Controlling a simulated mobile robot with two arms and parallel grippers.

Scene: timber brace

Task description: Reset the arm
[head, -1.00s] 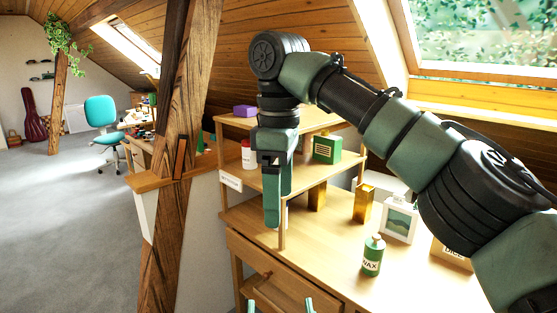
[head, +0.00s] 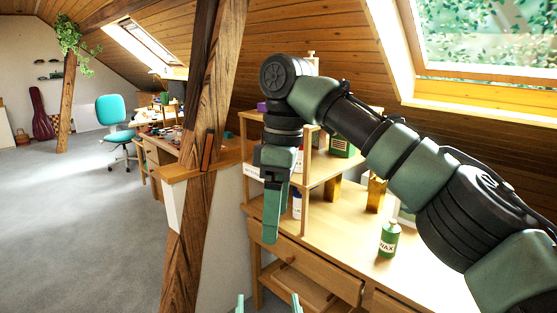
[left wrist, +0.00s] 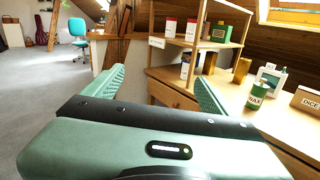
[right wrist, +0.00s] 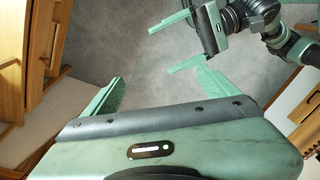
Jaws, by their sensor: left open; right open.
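My right gripper (head: 271,225) hangs from the dark green arm with its fingers pointing down, in front of the shelf and drawer front in the head view. It holds nothing. In the right wrist view its two green fingers (right wrist: 163,90) are spread apart over grey floor. My left gripper (head: 268,303) shows only its two fingertips at the bottom edge of the head view, apart and empty. In the left wrist view its fingers (left wrist: 155,88) are wide open, facing the desk. It also shows at the top of the right wrist view (right wrist: 170,48).
A wooden desk (head: 345,235) with a green wax bottle (head: 389,239) and a small shelf (head: 318,170) stands at the right. A slanted timber post (head: 190,240) with a ledge is left of it. Open grey carpet (head: 80,230) lies at the left, with a turquoise chair (head: 114,112) beyond.

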